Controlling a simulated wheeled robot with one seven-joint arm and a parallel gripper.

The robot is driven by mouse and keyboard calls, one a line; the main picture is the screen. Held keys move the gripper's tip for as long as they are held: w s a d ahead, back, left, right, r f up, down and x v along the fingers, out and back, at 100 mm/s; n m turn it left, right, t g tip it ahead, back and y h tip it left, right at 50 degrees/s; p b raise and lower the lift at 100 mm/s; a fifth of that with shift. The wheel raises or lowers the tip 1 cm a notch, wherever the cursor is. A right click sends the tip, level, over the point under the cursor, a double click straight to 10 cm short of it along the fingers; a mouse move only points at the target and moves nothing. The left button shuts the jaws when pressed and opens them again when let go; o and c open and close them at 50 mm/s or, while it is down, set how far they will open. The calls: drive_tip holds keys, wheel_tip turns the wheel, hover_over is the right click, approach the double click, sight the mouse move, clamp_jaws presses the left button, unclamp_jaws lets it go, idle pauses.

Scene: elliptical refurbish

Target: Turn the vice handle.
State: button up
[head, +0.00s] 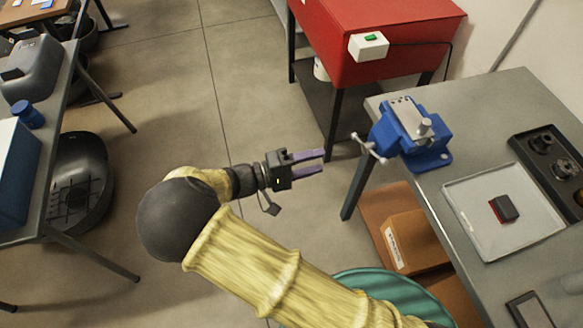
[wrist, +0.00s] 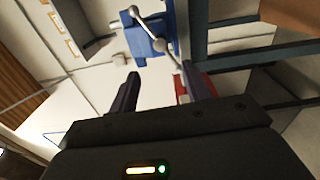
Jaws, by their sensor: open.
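In the wrist view the vice (wrist: 143,42) and the slanted handle (wrist: 157,37) show at the top, beyond my gripper's two dark fingers (wrist: 165,88).
A grey tray (head: 470,215) with a dark block lies on the workbench (head: 385,103). A black holder (head: 530,150) is at its right. A red cabinet (head: 365,40) stands behind. Cardboard boxes (head: 410,240) sit below the bench. Floor between the benches is open.

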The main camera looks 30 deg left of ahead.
drive_tip(key=v, duration=0.5)
